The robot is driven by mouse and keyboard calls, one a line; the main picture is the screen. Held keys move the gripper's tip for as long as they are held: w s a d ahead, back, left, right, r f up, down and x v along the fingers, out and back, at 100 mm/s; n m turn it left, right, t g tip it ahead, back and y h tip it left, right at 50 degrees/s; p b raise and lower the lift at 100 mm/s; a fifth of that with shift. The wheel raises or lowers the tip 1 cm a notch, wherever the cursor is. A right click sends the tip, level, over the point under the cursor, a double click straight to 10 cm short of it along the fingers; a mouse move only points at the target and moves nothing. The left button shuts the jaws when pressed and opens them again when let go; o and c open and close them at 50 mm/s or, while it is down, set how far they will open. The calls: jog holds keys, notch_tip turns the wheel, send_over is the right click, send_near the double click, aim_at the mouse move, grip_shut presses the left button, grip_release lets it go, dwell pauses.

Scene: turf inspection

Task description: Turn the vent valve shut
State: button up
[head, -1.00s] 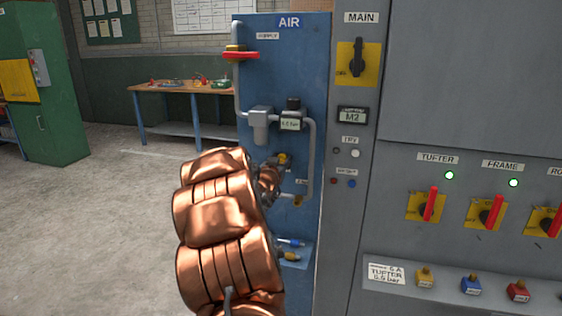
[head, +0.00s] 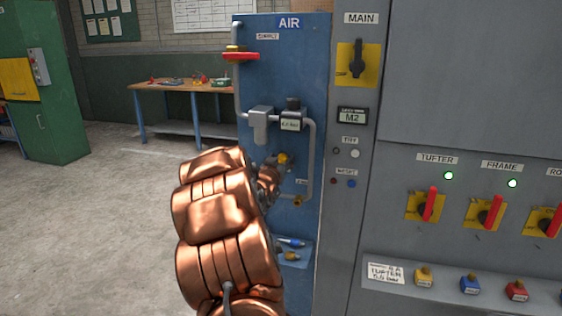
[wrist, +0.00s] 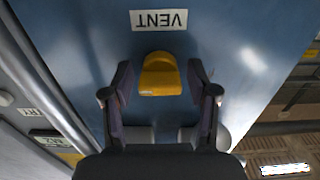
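The vent valve has a yellow handle (wrist: 161,75) on the blue AIR panel, below an upside-down VENT label (wrist: 159,20) in the wrist view. My gripper (wrist: 160,88) is open, with one dark finger on each side of the handle and a visible gap on both sides. In the head view a small yellow part of the valve (head: 285,158) shows just beyond my gripper (head: 272,173). My copper arm hides much of the lower panel there.
A red supply handle (head: 240,56) sits at the panel's upper left, above a regulator with a gauge (head: 291,124) and grey pipe. A small shelf (head: 296,262) with blue and yellow fittings is lower down. The grey cabinet (head: 470,90) with red-handled switches stands right. Open floor lies left.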

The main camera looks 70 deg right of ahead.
dwell(0.3)
jog(key=s+a, duration=0.1)
jog(key=a, duration=1.1)
jog(key=shift+s, duration=0.15)
dwell(0.4)
